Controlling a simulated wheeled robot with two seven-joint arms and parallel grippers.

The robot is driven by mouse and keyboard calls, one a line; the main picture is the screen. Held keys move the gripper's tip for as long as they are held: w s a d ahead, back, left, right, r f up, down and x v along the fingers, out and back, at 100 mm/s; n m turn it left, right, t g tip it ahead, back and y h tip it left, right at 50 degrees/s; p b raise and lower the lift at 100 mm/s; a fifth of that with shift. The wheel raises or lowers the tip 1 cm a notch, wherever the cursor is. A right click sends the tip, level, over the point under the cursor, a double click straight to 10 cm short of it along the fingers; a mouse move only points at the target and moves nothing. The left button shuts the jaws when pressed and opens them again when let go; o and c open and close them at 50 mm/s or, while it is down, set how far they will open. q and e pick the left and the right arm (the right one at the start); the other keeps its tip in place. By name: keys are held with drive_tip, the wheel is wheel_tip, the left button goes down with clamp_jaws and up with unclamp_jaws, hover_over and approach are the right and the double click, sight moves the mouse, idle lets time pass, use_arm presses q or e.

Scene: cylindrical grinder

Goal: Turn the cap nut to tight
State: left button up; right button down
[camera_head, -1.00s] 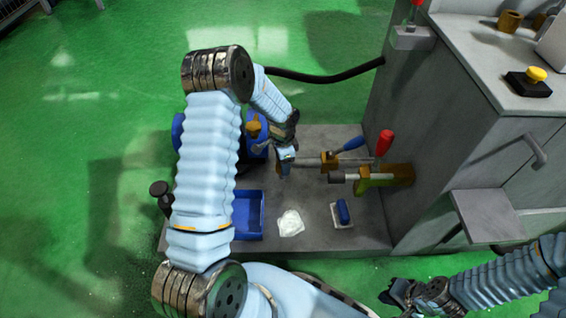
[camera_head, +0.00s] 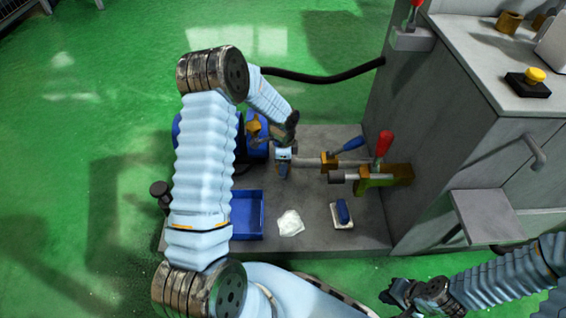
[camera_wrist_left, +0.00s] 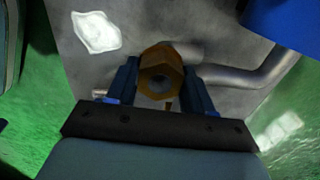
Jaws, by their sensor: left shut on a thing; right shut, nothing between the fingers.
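The cap nut (camera_wrist_left: 161,70) is a brass hexagonal piece with a round opening, seen close up in the left wrist view. My left gripper (camera_wrist_left: 160,88) is shut on it, one blue finger on each side. In the head view my left gripper (camera_head: 283,160) reaches down over the grey platform, beside the end of a metal pipe (camera_head: 308,162); the nut is hard to make out there. My right gripper (camera_head: 388,297) is shut and empty at the lower right, away from the platform.
On the platform (camera_head: 330,240) are a blue tray (camera_head: 248,215), a white cloth (camera_head: 290,223) and a blue-handled block (camera_head: 342,213).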

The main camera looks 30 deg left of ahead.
use_arm(q)
drive_tip(key=o, duration=1)
drive_tip(key=shift+c, duration=0.2)
drive_tip(key=shift+r, duration=0.1)
wheel_tip(320, 180, up, 14)
drive_tip(key=p, duration=0.2)
drive_tip(key=shift+f, duration=0.2)
